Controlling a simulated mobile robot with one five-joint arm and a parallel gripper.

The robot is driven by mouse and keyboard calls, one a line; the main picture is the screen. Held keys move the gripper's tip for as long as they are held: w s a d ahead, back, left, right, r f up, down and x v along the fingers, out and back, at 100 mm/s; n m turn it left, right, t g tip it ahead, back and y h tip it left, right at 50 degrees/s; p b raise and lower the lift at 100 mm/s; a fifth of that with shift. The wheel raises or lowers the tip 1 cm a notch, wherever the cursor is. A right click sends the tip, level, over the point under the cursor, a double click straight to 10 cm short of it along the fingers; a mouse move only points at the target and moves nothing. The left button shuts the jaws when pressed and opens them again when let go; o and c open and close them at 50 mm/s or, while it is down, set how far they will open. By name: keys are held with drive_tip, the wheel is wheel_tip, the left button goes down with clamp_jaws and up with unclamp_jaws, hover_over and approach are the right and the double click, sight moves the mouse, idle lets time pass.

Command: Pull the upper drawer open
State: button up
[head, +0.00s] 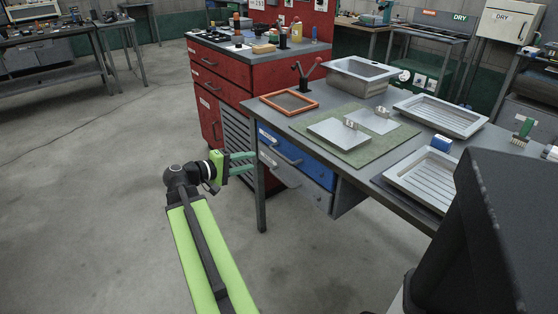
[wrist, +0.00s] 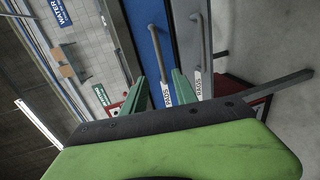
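The upper drawer (head: 312,168) is blue with a dark bar handle (head: 285,156) and looks closed under the table's left side. In the wrist view its blue front (wrist: 147,22) and bar handle (wrist: 158,58) show, turned on end. My gripper (head: 255,161) is at the left of the drawers, near the table's front leg. Its two green fingers are apart and empty. In the wrist view the handle lines up with the gap between the fingertips (wrist: 159,76); I cannot tell whether they reach around it. The grey lower drawer (head: 314,194) has its own handle (wrist: 207,45).
A table leg (head: 261,195) stands close to my fingertips. The tabletop holds a green mat (head: 352,155), an orange-framed tray (head: 289,112) and metal trays (head: 441,117). A red cabinet (head: 222,85) stands behind. The floor (head: 100,190) at left is clear.

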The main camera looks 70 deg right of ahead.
sight(280, 155)
drive_tip(key=b+x, duration=0.2)
drive_tip(key=x, duration=1.2)
drive_tip(key=shift+d, duration=0.1)
drive_tip(key=shift+c, duration=0.4)
clamp_jaws()
